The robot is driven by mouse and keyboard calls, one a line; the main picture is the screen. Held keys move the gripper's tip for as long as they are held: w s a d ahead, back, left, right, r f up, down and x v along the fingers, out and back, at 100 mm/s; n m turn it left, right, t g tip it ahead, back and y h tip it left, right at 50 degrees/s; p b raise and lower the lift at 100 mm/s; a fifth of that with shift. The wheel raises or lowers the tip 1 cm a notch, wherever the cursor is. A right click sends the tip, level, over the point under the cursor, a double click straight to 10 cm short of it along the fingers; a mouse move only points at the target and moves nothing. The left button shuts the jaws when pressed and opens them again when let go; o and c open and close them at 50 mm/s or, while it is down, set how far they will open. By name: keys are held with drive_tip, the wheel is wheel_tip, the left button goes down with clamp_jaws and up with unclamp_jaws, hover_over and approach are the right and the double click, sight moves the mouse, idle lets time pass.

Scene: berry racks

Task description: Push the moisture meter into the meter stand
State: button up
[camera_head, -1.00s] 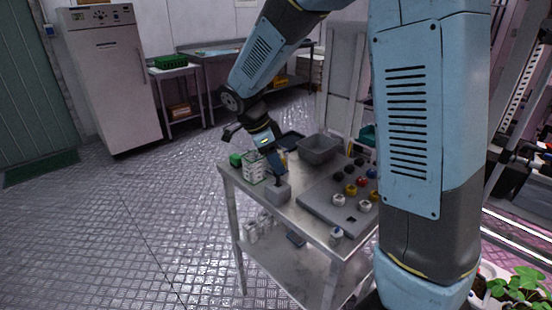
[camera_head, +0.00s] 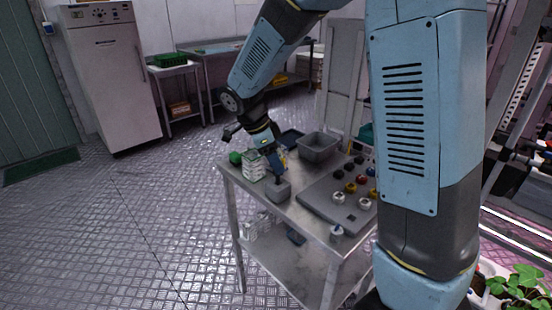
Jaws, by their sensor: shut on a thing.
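The meter stand (camera_head: 279,194) is a small grey block on the near left part of the metal cart. The moisture meter (camera_head: 277,166) is a small dark blue body with a thin dark lower part, roughly upright directly above the stand. My gripper (camera_head: 275,155) points down and is shut on the meter's upper part. The meter's lower end reaches the top of the stand. I cannot tell from this distance how deep it sits. The fingers are small and partly hidden by the wrist.
A white and green box (camera_head: 254,166) stands close left of the gripper, with a green item (camera_head: 235,157) behind it. A grey bin (camera_head: 318,147) stands at the back. A grey board (camera_head: 318,203) with several coloured knobs fills the cart's right side. My arm hides part of the right.

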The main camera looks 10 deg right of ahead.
drive_tip(key=shift+f, duration=1.75)
drive_tip(key=o, duration=1.3)
drive_tip(key=shift+o, duration=0.3)
drive_tip(key=shift+o, duration=0.6)
drive_tip(key=shift+r, duration=3)
drive_tip(key=shift+s, duration=0.1)
